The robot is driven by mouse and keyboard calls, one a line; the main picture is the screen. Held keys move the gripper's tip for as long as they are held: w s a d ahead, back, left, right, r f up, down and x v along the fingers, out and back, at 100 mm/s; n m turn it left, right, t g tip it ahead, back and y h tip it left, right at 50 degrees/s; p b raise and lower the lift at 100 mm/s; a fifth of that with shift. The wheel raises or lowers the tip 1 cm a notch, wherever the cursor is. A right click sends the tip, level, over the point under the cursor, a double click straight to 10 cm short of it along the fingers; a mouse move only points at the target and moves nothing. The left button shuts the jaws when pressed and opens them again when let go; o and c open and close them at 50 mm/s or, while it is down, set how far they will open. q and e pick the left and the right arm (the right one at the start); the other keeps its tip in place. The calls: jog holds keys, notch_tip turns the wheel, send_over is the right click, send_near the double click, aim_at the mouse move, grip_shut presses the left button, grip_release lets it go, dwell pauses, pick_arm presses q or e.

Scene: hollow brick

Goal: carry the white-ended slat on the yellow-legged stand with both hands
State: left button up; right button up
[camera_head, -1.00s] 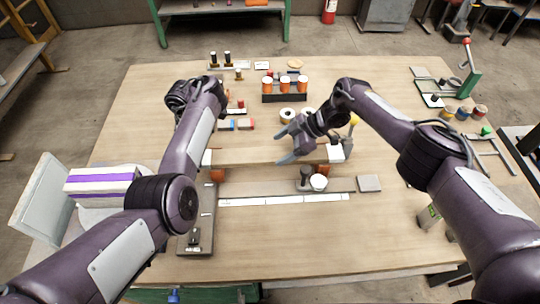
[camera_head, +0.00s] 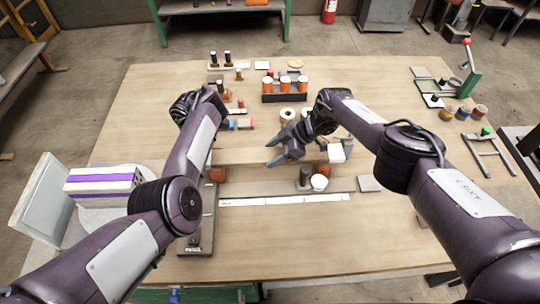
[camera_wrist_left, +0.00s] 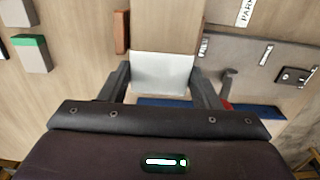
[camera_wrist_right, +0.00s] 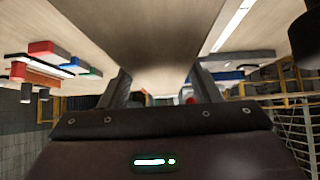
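The slat (camera_head: 255,156) lies level across the table, raised above it. Its right white end (camera_head: 336,153) shows; the left end is behind my left arm in the head view. Orange blocks show under it at left (camera_head: 217,174) and right (camera_head: 322,169); yellow legs are not clear. In the left wrist view, the other white end (camera_wrist_left: 161,72) sits between the open fingers of my left gripper (camera_wrist_left: 160,84); contact is unclear. My right gripper (camera_head: 276,152) is open above the slat's right half, fingers pointing left. The slat fills the middle of the right wrist view (camera_wrist_right: 150,25).
A dark can (camera_head: 305,178) and white cup (camera_head: 319,183) stand in front of the slat's right part. A grey plate (camera_head: 195,238) lies front left. The front table is mostly clear.

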aim_at(274, 154)
pick_arm(q)
jog(key=c, duration=0.7)
pick_arm(e)
jog(key=c, duration=0.7)
